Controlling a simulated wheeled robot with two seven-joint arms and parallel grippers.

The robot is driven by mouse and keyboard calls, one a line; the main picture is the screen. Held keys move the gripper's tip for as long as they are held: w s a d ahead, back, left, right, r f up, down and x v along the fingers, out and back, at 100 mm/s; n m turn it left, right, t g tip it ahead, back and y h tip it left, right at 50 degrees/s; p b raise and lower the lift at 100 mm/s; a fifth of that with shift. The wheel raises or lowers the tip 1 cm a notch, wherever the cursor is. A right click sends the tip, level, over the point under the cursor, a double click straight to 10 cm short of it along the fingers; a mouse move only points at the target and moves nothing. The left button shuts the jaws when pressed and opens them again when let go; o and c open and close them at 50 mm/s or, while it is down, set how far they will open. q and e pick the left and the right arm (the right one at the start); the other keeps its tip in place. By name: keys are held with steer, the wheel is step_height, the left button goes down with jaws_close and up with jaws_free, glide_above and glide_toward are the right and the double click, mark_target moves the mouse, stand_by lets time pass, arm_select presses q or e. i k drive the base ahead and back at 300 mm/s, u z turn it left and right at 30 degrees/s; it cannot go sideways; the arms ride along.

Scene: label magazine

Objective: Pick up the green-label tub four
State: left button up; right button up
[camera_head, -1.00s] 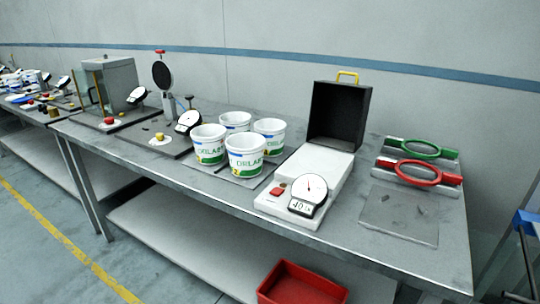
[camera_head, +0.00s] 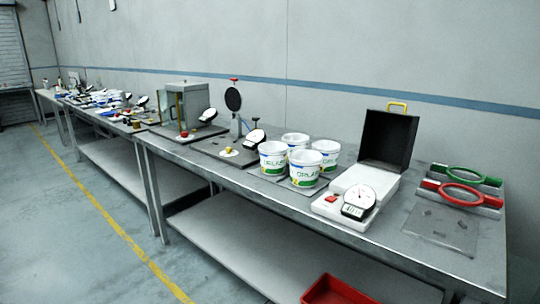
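Several white tubs with green labels stand upright in a cluster on a thin grey plate (camera_head: 285,181) on the metal table. One tub (camera_head: 273,158) is at the left, one (camera_head: 305,168) at the front, one (camera_head: 326,154) at the right and one (camera_head: 295,142) at the back, partly hidden by the others. The label print is too small to tell which is number four. Neither of my grippers is in view.
Right of the tubs are a white scale (camera_head: 345,208) with a dial and an open black case (camera_head: 387,140). Green (camera_head: 467,173) and red (camera_head: 462,194) ring tools lie at the far right. A red bin (camera_head: 338,291) sits below. Open floor (camera_head: 75,225) lies left.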

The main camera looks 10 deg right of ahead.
mark_target(325, 157)
steer(key=u, duration=0.4)
steer(key=i, duration=0.85)
steer(key=z, duration=0.25)
